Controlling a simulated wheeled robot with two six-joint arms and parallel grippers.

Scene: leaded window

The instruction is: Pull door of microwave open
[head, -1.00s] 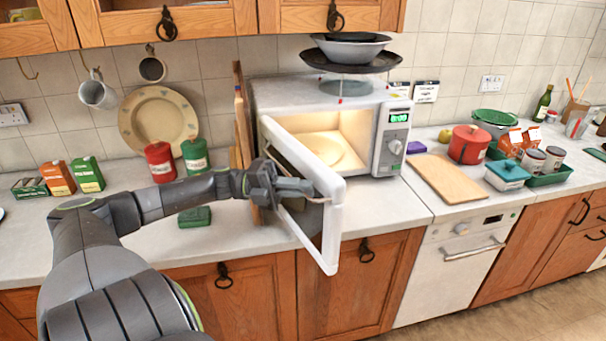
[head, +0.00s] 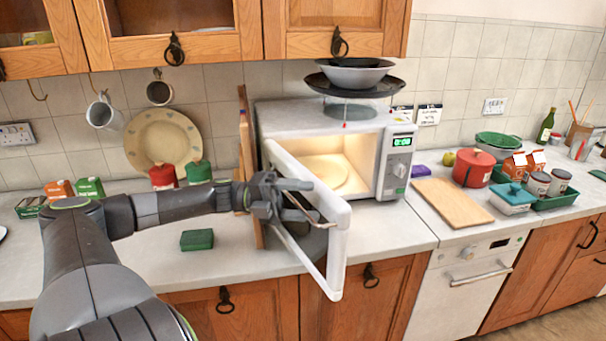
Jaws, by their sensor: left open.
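The white microwave (head: 325,110) stands on the counter with its lit interior and turntable showing. Its door (head: 337,245) is hinged at the left and stands wide open, swung out towards me past the counter's front edge. My left gripper (head: 310,200) is open at the upper part of the door, by its outer, left side. Its fingers overlap the door frame and a thin handle bar in the picture. I cannot tell whether they touch it. My right gripper is not in view.
Bowls (head: 352,77) sit on top of the microwave. A wooden board (head: 452,202) and a red pot (head: 474,170) are to its right. A green box (head: 197,240) lies on the counter at the left. Wooden cabinets (head: 170,35) hang above.

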